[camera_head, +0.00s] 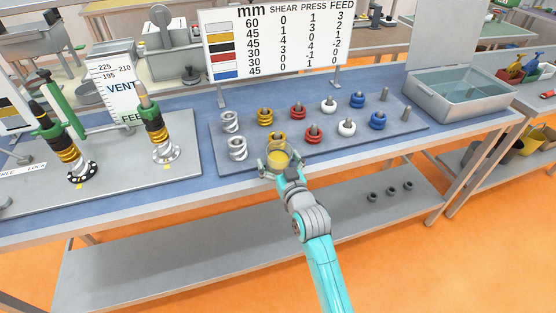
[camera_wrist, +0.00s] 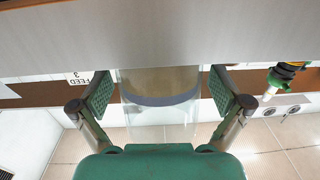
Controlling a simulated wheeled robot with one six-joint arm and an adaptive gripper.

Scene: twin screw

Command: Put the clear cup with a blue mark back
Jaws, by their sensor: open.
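A clear cup (camera_wrist: 160,112) with a grey-blue band shows between the fingers of my gripper in the wrist view. Something beige shows through its wall. In the head view the cup (camera_head: 279,158) looks yellowish and is partly covered by my gripper (camera_head: 277,163), at the front edge of the grey peg board. In the wrist view my gripper (camera_wrist: 163,92) is open, its two green-padded fingers on either side of the cup with a narrow gap at each side. I cannot tell whether the cup rests on anything.
The grey peg board (camera_head: 210,150) holds silver, yellow, red, white and blue ring pieces. Two screw shafts (camera_head: 157,130) with green handles stand on a plate at left. A chart (camera_head: 275,40) stands behind, and a grey bin (camera_head: 460,95) at right. The lower shelf (camera_head: 250,240) is mostly clear.

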